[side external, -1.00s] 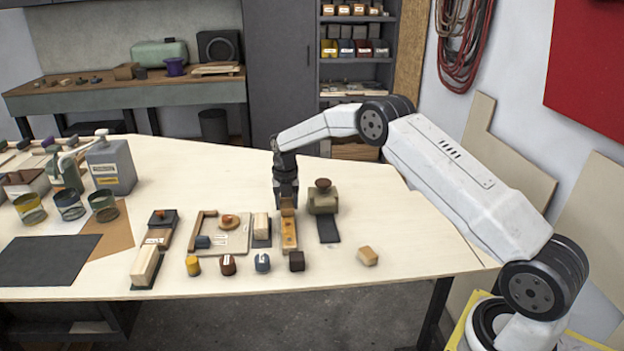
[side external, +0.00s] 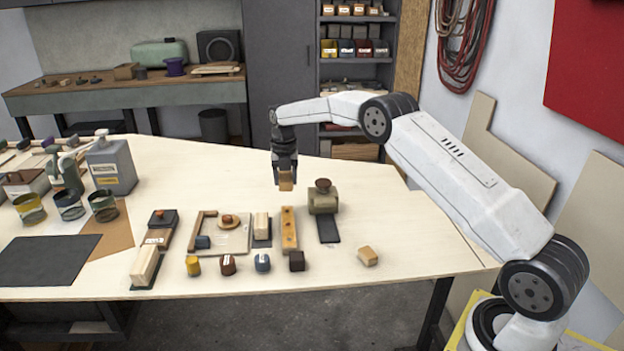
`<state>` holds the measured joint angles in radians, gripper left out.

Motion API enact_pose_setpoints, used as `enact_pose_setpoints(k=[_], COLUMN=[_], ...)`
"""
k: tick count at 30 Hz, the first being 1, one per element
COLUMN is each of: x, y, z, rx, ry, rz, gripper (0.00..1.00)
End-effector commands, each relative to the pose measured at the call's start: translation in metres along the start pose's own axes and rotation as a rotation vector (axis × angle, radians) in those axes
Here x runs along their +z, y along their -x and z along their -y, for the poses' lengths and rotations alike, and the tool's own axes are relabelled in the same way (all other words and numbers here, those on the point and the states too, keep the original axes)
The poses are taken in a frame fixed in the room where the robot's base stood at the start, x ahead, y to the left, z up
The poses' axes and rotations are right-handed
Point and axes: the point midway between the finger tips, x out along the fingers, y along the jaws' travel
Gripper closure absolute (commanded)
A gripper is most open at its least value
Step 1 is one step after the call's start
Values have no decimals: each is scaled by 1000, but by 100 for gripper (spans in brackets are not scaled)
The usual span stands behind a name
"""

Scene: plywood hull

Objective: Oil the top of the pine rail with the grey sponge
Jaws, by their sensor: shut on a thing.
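My gripper (side external: 286,186) is shut on a small tan-brown block (side external: 286,183), held in the air above the far end of a yellowish wooden strip with dark holes (side external: 289,232). The block looks brown rather than grey, and the fingers hide its upper part. A pale wooden bar (side external: 146,266) lies on a dark base at the left. A shorter pale wooden block (side external: 262,225) stands on a dark mat. I cannot tell for sure which piece is the pine rail. No clearly grey sponge shows.
Small yellow (side external: 193,266), red-brown (side external: 228,264), blue (side external: 263,262) and dark (side external: 297,261) pots line the front. A tan block (side external: 368,256) lies to their right. An olive container (side external: 322,200) stands right of the strip. Open jars and a grey can (side external: 111,168) stand left.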

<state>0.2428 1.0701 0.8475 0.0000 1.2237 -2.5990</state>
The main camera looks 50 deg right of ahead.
Motion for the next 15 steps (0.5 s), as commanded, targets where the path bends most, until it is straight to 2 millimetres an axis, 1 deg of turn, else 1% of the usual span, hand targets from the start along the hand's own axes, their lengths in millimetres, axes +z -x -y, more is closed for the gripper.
enact_pose_setpoints(k=[3,6,15], x=[0,0,0], y=[10,15,16], z=[0,0,0], rx=[0,1,0], ry=[0,0,0], rz=[1,1,0], gripper=[92,92,92])
